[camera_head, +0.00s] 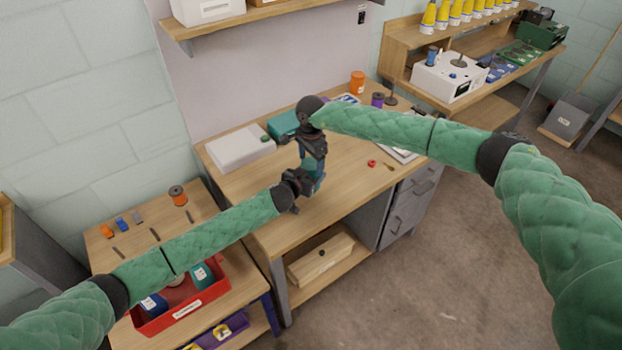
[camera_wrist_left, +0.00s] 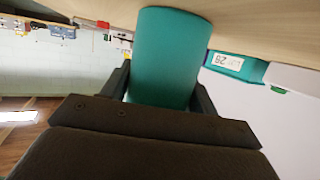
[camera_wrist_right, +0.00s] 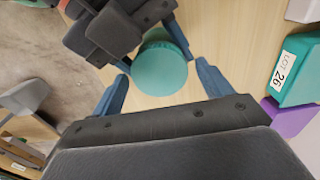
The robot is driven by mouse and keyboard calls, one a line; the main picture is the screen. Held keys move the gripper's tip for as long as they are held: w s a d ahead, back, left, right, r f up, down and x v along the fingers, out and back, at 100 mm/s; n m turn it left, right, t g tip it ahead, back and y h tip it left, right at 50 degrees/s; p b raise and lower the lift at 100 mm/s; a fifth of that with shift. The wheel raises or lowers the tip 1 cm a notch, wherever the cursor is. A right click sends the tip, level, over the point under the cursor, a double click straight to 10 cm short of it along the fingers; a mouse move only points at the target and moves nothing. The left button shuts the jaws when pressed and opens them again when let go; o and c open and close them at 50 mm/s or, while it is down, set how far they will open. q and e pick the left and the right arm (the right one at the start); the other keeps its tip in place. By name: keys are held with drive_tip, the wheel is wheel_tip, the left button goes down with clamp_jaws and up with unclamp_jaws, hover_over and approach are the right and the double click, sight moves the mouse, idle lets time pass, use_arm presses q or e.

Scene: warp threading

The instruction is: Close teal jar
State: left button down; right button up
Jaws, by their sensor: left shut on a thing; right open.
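The teal jar (camera_head: 320,168) stands upright at the desk's front, mostly hidden by my grippers in the head view. In the left wrist view the jar (camera_wrist_left: 167,55) is a smooth teal cylinder between the fingers of my left gripper (camera_wrist_left: 163,95), which is shut on its side. My right gripper (camera_head: 314,152) is above the jar, pointing down. In the right wrist view the jar's round, flat teal top (camera_wrist_right: 160,68) lies between and a little beyond the open fingers (camera_wrist_right: 162,88), with gaps on both sides. I cannot tell whether this top is a separate lid.
A teal box (camera_head: 283,124) and a white box (camera_head: 238,150) stand behind on the desk (camera_head: 345,195). A small red item (camera_head: 372,163) lies to the right. A red bin (camera_head: 180,315) with jars stands on the lower left table. The desk's front right is mostly clear.

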drive_tip(key=c, duration=1)
drive_tip(key=shift+m, duration=1.6)
drive_tip(key=o, duration=1.1)
drive_tip(key=shift+r, duration=0.1)
drive_tip(key=shift+r, duration=2.15)
drive_tip(key=shift+c, duration=0.5)
